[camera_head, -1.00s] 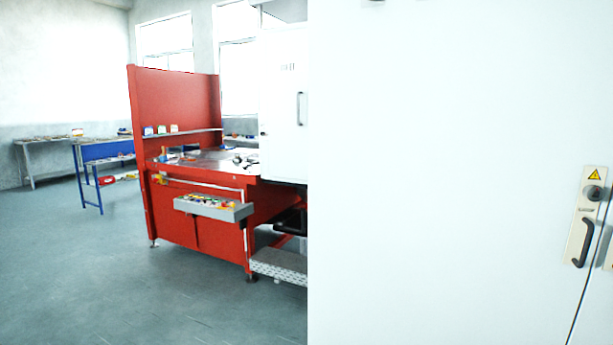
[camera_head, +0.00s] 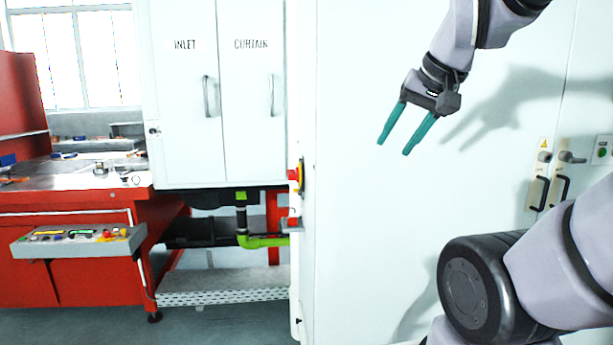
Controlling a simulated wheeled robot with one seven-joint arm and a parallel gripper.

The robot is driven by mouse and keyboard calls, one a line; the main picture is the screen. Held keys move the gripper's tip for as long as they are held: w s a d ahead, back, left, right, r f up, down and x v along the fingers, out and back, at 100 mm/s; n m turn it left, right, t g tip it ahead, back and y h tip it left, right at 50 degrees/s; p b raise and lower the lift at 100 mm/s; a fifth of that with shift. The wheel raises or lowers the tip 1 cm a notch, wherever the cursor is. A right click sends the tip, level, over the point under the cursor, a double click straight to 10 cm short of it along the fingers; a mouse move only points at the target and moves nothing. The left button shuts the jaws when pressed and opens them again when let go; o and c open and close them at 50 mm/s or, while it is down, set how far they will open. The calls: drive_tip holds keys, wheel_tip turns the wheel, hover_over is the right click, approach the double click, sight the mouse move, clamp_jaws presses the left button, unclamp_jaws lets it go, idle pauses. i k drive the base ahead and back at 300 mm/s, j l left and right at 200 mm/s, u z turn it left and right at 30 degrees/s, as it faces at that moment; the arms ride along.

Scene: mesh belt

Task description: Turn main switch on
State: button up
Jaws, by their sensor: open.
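My gripper (camera_head: 393,148) hangs in front of the white cabinet (camera_head: 370,240) at upper right, with its two teal fingers apart and nothing between them. A red and yellow knob (camera_head: 297,175) sticks out at the cabinet's left edge, seen side-on. It may be the main switch, but I cannot read a label or its position. The gripper is to the right of the knob and a little higher in the picture, apart from it.
Cabinet handles (camera_head: 539,192) and a button panel (camera_head: 602,150) are at the right.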

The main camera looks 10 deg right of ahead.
sight(292, 174)
drive_tip(key=i+j+u, duration=0.1)
drive_tip(key=j, duration=0.15)
drive_tip(key=i+j+u, duration=0.1)
drive_tip(key=j, duration=0.15)
drive_tip(key=i+u, duration=0.3)
drive_tip(key=u, duration=0.15)
drive_tip(key=i+l+u, duration=0.25)
drive_tip(key=u, duration=0.15)
drive_tip(key=i, duration=0.05)
